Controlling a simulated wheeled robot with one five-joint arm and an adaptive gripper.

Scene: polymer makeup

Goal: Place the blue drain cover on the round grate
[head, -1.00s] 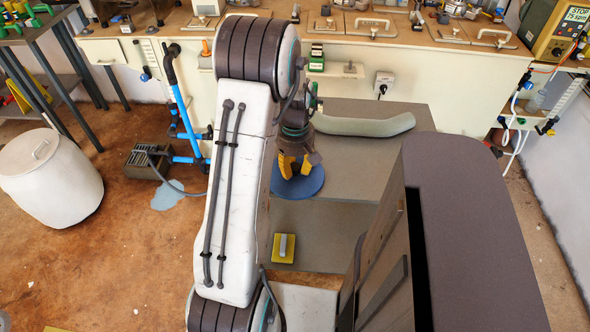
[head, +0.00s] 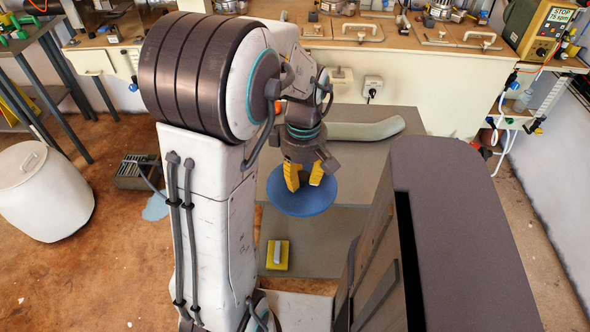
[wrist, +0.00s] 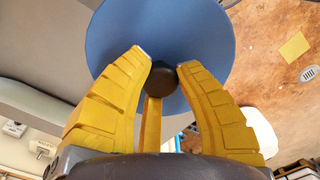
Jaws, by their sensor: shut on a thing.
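The blue drain cover (head: 303,200) is a round blue disc. My gripper (head: 309,176) points down at it, with its yellow fingers over the disc's middle. In the wrist view the fingers close around a dark round knob (wrist: 176,83) at the centre of the blue disc (wrist: 200,30). The disc appears held up in front of the grey platform. A small pale, slotted round piece (wrist: 311,73) lies on the brown floor at the wrist view's right edge; it looks like the round grate, though only part shows. I cannot make out the grate in the head view.
The grey stepped platform (head: 330,225) carries a yellow sponge-like block (head: 277,255) and a pale curved pipe (head: 367,130). A white lidded drum (head: 45,190) and a dark crate (head: 135,172) stand left on the floor. A yellow square (wrist: 293,47) lies near the slotted piece.

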